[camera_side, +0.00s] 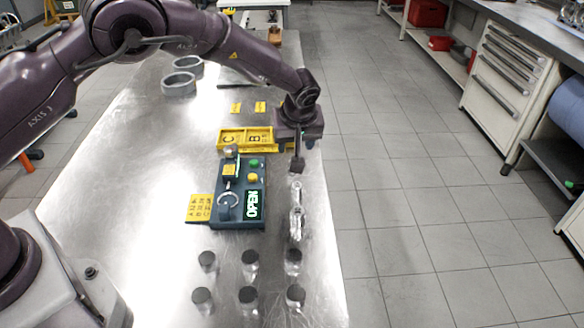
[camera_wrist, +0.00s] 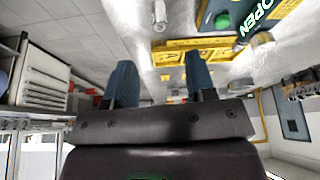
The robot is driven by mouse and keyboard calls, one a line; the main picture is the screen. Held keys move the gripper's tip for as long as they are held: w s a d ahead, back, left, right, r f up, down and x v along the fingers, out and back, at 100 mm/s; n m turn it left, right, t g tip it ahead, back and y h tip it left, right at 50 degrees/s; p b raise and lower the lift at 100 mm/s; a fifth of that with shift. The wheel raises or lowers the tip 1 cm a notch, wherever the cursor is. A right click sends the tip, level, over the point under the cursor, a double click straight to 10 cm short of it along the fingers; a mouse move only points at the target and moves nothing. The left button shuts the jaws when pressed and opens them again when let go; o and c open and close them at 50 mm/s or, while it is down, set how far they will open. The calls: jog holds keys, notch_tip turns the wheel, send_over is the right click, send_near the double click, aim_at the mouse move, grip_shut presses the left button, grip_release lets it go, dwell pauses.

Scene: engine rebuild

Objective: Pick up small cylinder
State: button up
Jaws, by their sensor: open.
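My gripper (camera_side: 297,142) is open at the right edge of the steel table, beside the yellow tray; its two blue-grey fingers also show in the wrist view (camera_wrist: 162,70).
The yellow tray (camera_side: 222,138) marked C and B lies left of my gripper. A dark control box (camera_side: 225,217) with an OPEN display and buttons stands nearer. Grey rings (camera_side: 179,84) lie at the back left. The table's right edge is close, with open floor beyond.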

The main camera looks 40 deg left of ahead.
jog(key=x, duration=1)
jog(key=shift+f, duration=0.3)
grip_shut()
jog(key=shift+d+r, duration=0.1)
